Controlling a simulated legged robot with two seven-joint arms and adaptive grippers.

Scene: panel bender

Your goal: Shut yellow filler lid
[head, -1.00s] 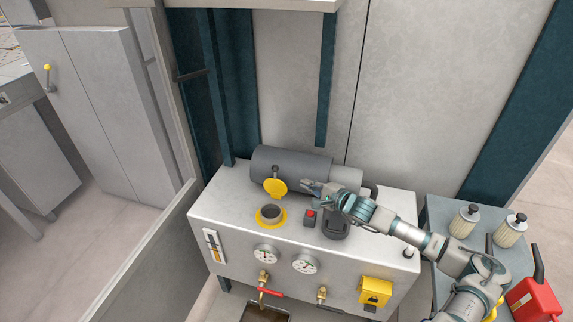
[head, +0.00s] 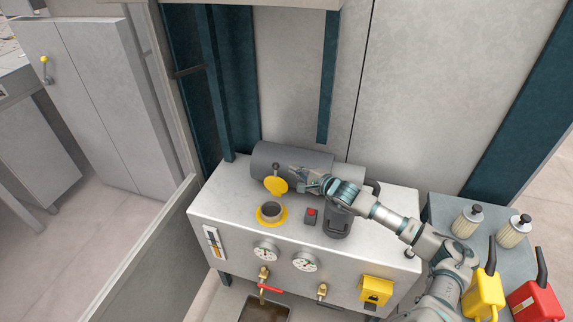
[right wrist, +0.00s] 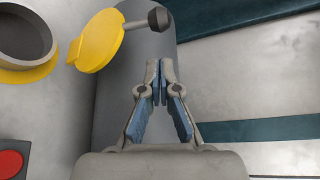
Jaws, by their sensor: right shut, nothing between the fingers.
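The yellow filler lid (head: 276,185) stands open, tilted up behind the filler neck (head: 271,210), with a dark knob at its top edge. In the right wrist view the lid (right wrist: 97,40) is at upper left, and the open filler neck (right wrist: 24,38) with its yellow collar is left of it. My right gripper (head: 296,174) is shut and empty, just right of the lid and in front of the grey motor cylinder. In the right wrist view its fingertips (right wrist: 160,66) are together, apart from the lid. My left gripper is not in view.
The grey cylinder (head: 285,160) lies along the back of the tank top (head: 225,190). A red button (head: 311,212) and a dark cap (head: 338,222) stand right of the neck. Filters (head: 467,221) and yellow and red cans (head: 534,300) stand at right.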

